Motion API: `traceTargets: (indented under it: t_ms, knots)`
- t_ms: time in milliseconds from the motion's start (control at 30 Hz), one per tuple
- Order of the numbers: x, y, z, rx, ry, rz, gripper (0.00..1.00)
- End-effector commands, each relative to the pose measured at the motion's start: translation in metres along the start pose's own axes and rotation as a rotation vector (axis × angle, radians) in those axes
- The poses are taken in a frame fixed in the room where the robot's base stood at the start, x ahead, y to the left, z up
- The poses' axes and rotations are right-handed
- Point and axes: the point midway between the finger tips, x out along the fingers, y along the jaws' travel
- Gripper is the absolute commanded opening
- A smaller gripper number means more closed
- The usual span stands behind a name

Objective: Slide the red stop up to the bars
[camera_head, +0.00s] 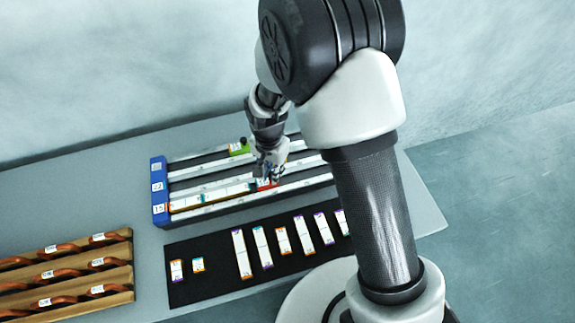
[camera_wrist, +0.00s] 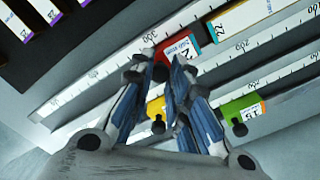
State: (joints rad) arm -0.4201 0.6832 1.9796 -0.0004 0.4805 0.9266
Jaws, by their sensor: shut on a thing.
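The red stop (camera_head: 266,184) sits on the front channel of the blue-ended rack (camera_head: 160,190). It also shows in the wrist view (camera_wrist: 180,47) with a white and teal label. My gripper (camera_head: 267,177) is over it, and in the wrist view its fingertips (camera_wrist: 161,68) are shut on the stop's near side, hiding part of it. White bars (camera_head: 228,189) with coloured ends lie in the same channel, left of the stop.
A green stop (camera_head: 238,148) sits on the back channel, and a yellow stop (camera_wrist: 156,108) on the middle one. Several loose bars lie on a black mat (camera_head: 215,247) in front. A wooden rack (camera_head: 70,281) with brown handles stands at the left.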

Motion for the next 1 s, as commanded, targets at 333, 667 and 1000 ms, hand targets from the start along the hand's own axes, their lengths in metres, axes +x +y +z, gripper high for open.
traceTargets:
  t_ms: [333,667,1000]
  knots:
    - [-0.0001,-0.0145,0.0144,-0.001,0.000,-0.003,0.00]
    - [-0.0002,-0.0138,0.0136,-0.001,0.000,-0.002,0.32]
    - [-0.0002,-0.0132,0.0131,-0.001,0.001,-0.002,0.38]
